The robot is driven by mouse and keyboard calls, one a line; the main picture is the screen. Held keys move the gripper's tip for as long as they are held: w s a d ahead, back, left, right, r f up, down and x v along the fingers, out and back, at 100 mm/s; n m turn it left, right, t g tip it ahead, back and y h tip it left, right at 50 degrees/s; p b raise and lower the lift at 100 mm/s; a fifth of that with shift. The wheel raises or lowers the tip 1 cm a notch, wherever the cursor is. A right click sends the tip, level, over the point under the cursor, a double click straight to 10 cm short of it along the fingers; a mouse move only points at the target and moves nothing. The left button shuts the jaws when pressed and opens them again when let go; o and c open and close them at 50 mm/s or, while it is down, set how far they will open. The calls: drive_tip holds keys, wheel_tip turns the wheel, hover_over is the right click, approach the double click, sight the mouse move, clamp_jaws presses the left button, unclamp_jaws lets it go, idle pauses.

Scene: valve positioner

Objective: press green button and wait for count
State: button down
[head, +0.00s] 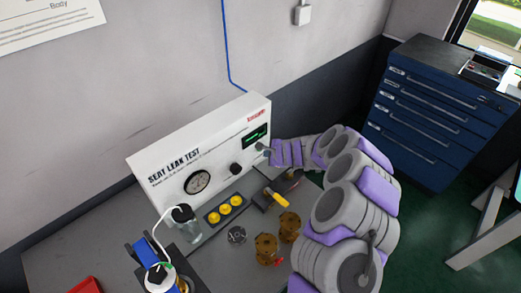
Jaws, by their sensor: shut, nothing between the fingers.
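A white panel labelled SEAT LEAK TEST (165,168) stands on the grey bench. It has a round dial gauge (197,181), a black knob (235,169) and a dark display with small green marks (256,134) at its right end. My gripper (263,149) is at the panel's right end, just below the display, shut and empty. Its tip is at or very near the panel face; I cannot tell whether it touches. No green button can be made out; the gripper may cover it. The display's marks are too small to read.
On the bench are a tray with yellow round parts (224,209), brass fittings (266,247), a yellow-handled valve (277,198), a clear container (187,224) and a red bin (86,286). A blue drawer cabinet (440,110) stands to the right.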

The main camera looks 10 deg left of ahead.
drive_tip(key=shift+w+a+r, duration=0.1)
drive_tip(key=shift+w+a, duration=0.15)
drive_tip(key=shift+w+a, duration=0.25)
drive_tip(key=shift+a, duration=0.1)
idle(1.1)
drive_tip(key=shift+s+d+b, duration=0.3)
drive_tip(key=shift+s+d, duration=0.3)
drive_tip(key=shift+s+d+b, duration=0.35)
drive_tip(key=shift+s+d, duration=0.4)
drive_tip(key=shift+d, duration=0.3)
drive_tip(key=shift+s+d+b, duration=0.3)
drive_tip(key=shift+s+d, duration=0.45)
drive_tip(key=shift+d, duration=0.25)
